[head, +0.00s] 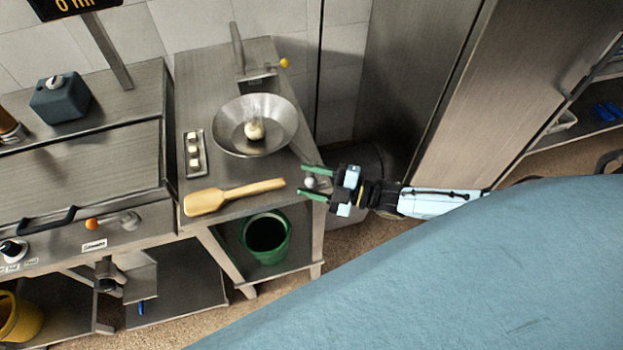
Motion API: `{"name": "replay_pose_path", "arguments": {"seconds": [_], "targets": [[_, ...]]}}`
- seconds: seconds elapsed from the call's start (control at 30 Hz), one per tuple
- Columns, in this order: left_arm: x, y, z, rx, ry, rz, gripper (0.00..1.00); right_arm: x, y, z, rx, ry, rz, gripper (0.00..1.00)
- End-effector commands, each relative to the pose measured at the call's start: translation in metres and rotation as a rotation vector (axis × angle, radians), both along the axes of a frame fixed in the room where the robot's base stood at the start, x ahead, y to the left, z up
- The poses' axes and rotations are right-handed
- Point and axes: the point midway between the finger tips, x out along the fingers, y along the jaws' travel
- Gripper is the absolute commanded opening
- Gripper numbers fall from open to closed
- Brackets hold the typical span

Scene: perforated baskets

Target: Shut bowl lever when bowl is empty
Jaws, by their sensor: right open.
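A wide metal bowl (225,125) sits on the steel table, with a round pale lump (255,130) inside it. Behind the bowl stands a metal upright with a small yellow-knobbed lever (284,63); I cannot tell whether this is the bowl lever. My right gripper (313,183) is open at the table's right edge, its green fingers pointing left toward the bowl's side. A small grey ball-like knob (310,182) shows between the fingers; I cannot tell whether they touch it. My left gripper is not in view.
A wooden paddle (232,196) lies in front of the bowl. A small tray (195,153) with several pale pieces is left of it. A green bucket (266,238) stands on the lower shelf. A griddle counter with an orange-knobbed lever (92,224) fills the left.

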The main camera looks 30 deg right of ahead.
Motion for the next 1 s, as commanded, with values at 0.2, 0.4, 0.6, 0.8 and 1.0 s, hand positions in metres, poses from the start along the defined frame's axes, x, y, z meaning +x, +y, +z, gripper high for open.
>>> {"name": "replay_pose_path", "arguments": {"seconds": [0.2,0.4,0.6,0.8,1.0], "targets": [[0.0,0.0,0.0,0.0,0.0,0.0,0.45,0.001,0.001,0.0,0.0,0.0,0.0,0.47],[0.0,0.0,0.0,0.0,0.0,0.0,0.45,0.0,0.0,0.0,0.0,0.0,0.0,0.24],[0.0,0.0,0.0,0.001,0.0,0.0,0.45,0.0,0.0,0.0,0.0,0.001,-0.001,0.05],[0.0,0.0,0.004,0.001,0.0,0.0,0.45,0.0,0.002,0.0,0.003,0.004,-0.027,0.05],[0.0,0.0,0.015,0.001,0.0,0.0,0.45,0.002,0.007,0.001,0.007,0.007,-0.122,0.05]]}}
